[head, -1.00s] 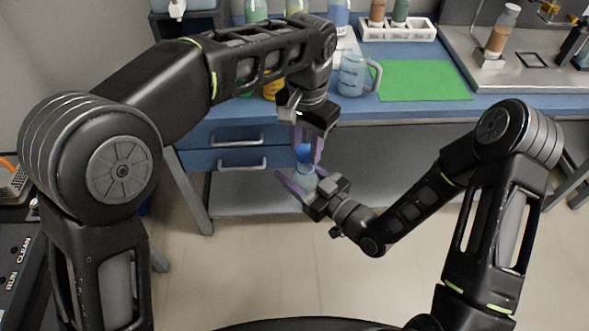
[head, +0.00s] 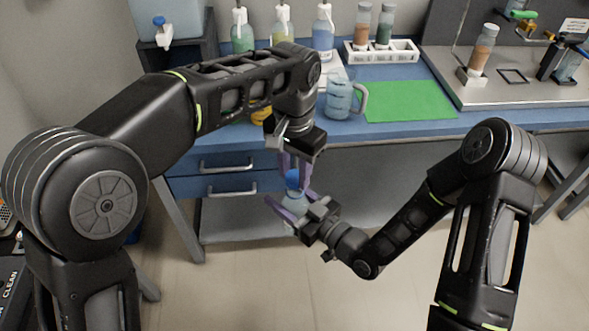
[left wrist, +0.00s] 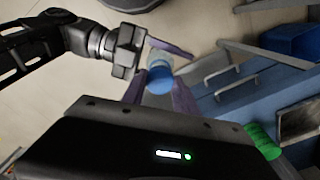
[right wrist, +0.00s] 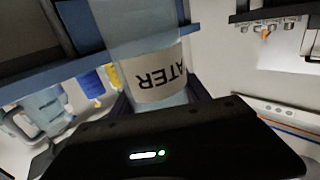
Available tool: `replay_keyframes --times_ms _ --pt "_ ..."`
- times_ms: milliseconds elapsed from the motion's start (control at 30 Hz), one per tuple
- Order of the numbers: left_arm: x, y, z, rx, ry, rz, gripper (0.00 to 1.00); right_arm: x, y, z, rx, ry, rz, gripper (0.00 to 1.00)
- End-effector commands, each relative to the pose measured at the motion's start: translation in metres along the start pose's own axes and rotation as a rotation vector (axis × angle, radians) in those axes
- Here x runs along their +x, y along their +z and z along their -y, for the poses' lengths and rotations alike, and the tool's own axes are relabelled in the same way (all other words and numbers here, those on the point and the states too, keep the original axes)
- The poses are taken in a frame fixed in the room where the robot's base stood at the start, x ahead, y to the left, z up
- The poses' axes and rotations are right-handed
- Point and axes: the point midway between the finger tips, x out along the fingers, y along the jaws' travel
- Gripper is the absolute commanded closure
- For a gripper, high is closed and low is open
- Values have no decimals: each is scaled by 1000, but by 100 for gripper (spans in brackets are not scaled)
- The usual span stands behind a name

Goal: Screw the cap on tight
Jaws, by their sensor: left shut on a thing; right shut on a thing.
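A clear bottle with a white label reading "WATER" (right wrist: 155,75) is held by my right gripper (head: 288,208), whose purple fingers are shut on its body. The bottle hangs in the air in front of the blue bench. The blue cap (head: 292,178) sits at the bottle's top. My left gripper (head: 293,168) comes from above and its fingers are shut on the blue cap. The left wrist view also shows the cap (left wrist: 159,80) between the purple fingers, with the bottle behind it. I cannot tell how tight the cap sits.
The blue bench (head: 400,130) stands behind, with drawers (head: 225,175) below. On it are a glass beaker (head: 341,97), a green mat (head: 408,101), a white vial rack (head: 385,52) and several squirt bottles. Open floor lies in front.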

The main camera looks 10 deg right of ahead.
Motion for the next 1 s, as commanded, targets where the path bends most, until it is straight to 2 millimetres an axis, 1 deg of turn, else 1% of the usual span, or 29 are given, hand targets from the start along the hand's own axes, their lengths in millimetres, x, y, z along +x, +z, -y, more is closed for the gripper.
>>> replay_keyframes --times_ms 200,300,1000 --pt "12 0 0 -1 1 2 100 0 -1 0 0 0 -2 100" --pt "15 0 0 -1 1 0 100 0 -1 0 -1 0 -2 100" --pt "15 0 0 0 0 0 100 0 -1 0 -1 0 -2 100"
